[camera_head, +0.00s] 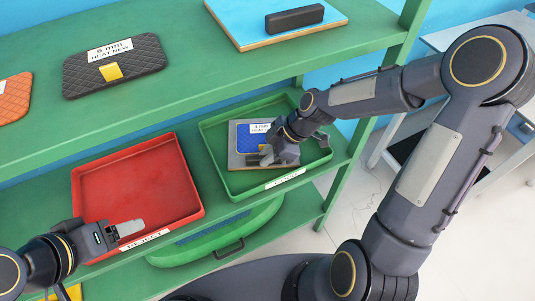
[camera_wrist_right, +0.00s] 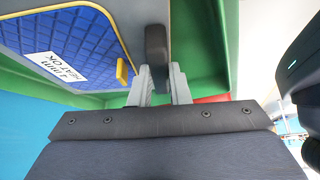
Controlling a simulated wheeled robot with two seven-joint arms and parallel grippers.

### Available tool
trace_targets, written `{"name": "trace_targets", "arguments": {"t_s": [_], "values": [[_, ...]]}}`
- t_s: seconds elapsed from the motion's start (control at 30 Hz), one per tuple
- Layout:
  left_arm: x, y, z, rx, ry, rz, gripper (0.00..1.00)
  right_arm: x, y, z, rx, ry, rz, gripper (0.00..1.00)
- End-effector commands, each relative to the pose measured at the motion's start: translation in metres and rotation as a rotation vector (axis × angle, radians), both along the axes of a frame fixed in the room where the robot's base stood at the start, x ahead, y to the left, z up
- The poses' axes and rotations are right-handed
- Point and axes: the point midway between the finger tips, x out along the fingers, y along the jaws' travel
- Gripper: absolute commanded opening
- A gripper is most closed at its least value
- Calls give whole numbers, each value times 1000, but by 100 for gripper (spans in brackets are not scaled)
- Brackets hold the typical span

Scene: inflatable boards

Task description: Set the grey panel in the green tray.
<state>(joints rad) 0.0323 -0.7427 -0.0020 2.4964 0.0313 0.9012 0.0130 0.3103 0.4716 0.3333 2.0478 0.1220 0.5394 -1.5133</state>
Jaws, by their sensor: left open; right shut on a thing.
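The grey panel (camera_head: 234,161) carries a blue quilted pad (camera_head: 246,146) with a white "4 mm HEAT OK" label. It lies within the walls of the green tray (camera_head: 213,152) on the middle shelf; I cannot tell whether it touches the tray floor. My right gripper (camera_head: 266,160) is over the panel's right side, hiding part of it. In the right wrist view my right gripper (camera_wrist_right: 160,88) is shut on the panel's dark handle (camera_wrist_right: 157,48), beside the blue pad (camera_wrist_right: 70,40). My left gripper (camera_head: 122,230) is open and empty over the near left of the red tray (camera_head: 130,180).
The red tray, labelled "REJECT", stands empty left of the green tray. The upper green shelf (camera_head: 200,75) holds a black quilted pad (camera_head: 115,65), an orange pad (camera_head: 14,98) and a blue board (camera_head: 270,20) with a dark handle. A green rounded object (camera_head: 215,245) sits below.

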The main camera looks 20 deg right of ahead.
Motion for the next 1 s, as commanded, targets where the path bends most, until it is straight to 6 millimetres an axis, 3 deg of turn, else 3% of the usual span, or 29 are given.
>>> {"name": "trace_targets", "arguments": {"t_s": [0.17, 0.2, 0.33, 0.7, 1.0], "values": [[0, 0, -4, 0, 0, 0, 67, 0, 0, -3, 1, -2, 0, 0], [0, 0, -2, 0, 0, 0, 67, 0, 0, -1, 0, 0, 0, 21], [0, 0, -2, 0, 0, 0, 67, 0, 0, -1, 0, 0, 0, 38], [0, 0, 2, 0, 0, 0, 67, 0, -3, 5, 0, -1, -2, 38], [0, 0, 8, 0, 0, 0, 67, -5, -29, 47, -1, -3, -4, 38]]}}
